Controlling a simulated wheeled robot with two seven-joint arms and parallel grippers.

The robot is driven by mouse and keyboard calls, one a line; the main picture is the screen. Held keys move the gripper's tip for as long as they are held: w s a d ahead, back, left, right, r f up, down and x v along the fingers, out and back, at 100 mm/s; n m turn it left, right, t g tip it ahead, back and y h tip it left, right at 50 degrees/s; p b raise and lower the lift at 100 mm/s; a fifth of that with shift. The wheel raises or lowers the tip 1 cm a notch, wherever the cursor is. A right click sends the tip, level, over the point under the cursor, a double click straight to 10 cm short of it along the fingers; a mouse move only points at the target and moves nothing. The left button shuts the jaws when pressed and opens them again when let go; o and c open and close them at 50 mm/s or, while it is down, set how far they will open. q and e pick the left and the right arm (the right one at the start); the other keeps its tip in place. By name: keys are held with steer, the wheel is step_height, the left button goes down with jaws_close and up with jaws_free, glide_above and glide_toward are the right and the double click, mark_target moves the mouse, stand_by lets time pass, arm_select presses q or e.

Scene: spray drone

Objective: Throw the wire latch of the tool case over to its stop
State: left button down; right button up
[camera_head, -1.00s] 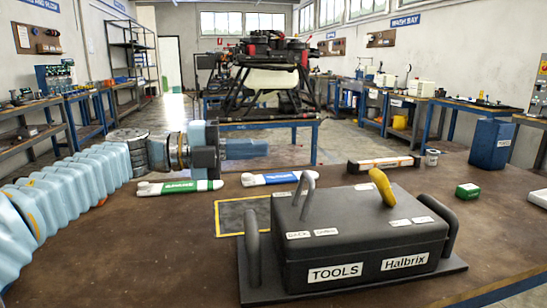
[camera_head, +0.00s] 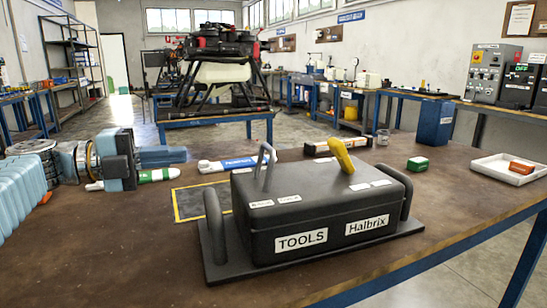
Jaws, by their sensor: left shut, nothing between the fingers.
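The black tool case (camera_head: 305,236) sits on a dark base plate (camera_head: 219,264) on the brown table, with labels reading TOOLS and Halbrix. A grey wire loop (camera_head: 270,160) stands up, slightly tilted, from the left part of its lid. A yellow lever-like piece (camera_head: 341,152) stands tilted on the right part of the lid. Small white labels lie beside both; their print is too small to read. My right gripper is out of view.
A blue-and-white bottle (camera_head: 232,164) lies behind the case, near a yellow-bordered mat (camera_head: 188,202). Farther right are a blue box (camera_head: 435,122), a green box (camera_head: 418,164) and a white tray (camera_head: 490,169) with an orange item. The table front left is clear.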

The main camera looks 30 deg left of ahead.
mark_target(265, 147)
arm_select(q)
steer(key=p+x, duration=0.1)
steer(key=x, duration=1.3)
steer(key=shift+r, duration=0.1)
steer(key=shift+w+d+r+p, duration=0.15)
steer(key=shift+w+d+p, duration=0.35)
steer(key=shift+p, duration=0.05)
steer(key=shift+w+d+r+p, duration=0.2)
steer(key=shift+w+d+p, duration=0.3)
steer(key=shift+d, duration=0.05)
steer(key=shift+w+d+f, duration=0.1)
steer(key=shift+w+d, duration=0.05)
steer(key=shift+f, duration=0.15)
